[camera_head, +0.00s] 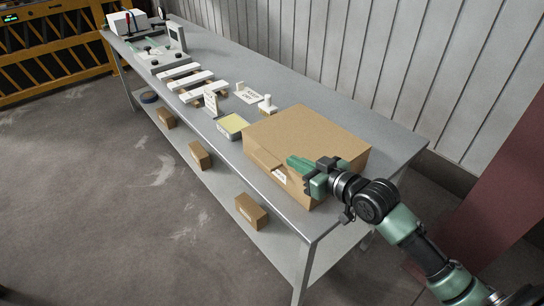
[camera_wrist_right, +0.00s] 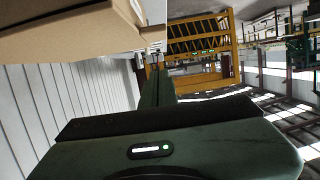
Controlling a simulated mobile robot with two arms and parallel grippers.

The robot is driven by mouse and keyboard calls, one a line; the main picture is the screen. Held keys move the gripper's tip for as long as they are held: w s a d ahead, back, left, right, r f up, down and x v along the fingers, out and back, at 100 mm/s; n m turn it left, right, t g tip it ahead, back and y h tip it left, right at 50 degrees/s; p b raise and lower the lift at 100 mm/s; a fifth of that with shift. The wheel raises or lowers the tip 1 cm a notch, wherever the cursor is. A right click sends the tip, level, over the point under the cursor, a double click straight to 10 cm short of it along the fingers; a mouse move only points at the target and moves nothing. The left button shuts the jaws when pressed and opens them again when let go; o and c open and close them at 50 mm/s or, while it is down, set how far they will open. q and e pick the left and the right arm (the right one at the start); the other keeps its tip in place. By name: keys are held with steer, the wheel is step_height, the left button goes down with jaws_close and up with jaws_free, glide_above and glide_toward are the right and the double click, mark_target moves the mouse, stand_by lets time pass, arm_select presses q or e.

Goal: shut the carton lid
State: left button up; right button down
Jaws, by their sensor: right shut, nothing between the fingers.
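The brown carton (camera_head: 308,135) stands near the right end of the grey workbench. Its lid panel looks flat across the top, and a white label shows on its front side. Whether the lid's front edge is fully seated is hard to tell, as my gripper hides part of it. My right gripper (camera_head: 292,162) is shut and empty, with its green fingers at the carton's front upper edge. Contact cannot be made out. In the right wrist view the fingers (camera_wrist_right: 158,84) point ahead beside the carton (camera_wrist_right: 62,28), which fills the upper left. My left gripper is out of view.
A tin with a yellow top (camera_head: 232,123) stands just left of the carton. A small sign (camera_head: 248,93), a white-topped stand (camera_head: 267,104) and white slats (camera_head: 190,82) lie farther along the workbench (camera_head: 392,140). Small boxes (camera_head: 251,211) sit on the lower shelf. A ribbed wall runs behind.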

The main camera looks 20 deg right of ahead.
steer(key=r, duration=0.1)
steer(key=p, duration=0.2)
glide_above(273, 163)
step_height(273, 163, down, 2)
steer(key=shift+s+f, duration=0.1)
steer(key=shift+s, duration=0.05)
steer(key=shift+w+a+f+p, duration=0.1)
steer(key=shift+w+f+p, duration=0.1)
steer(key=shift+f, duration=0.45)
steer(key=shift+w+f+p, duration=0.1)
steer(key=shift+f+p, duration=0.1)
steer(key=shift+f, duration=0.4)
steer(key=shift+s+f, duration=0.15)
steer(key=shift+f, duration=0.75)
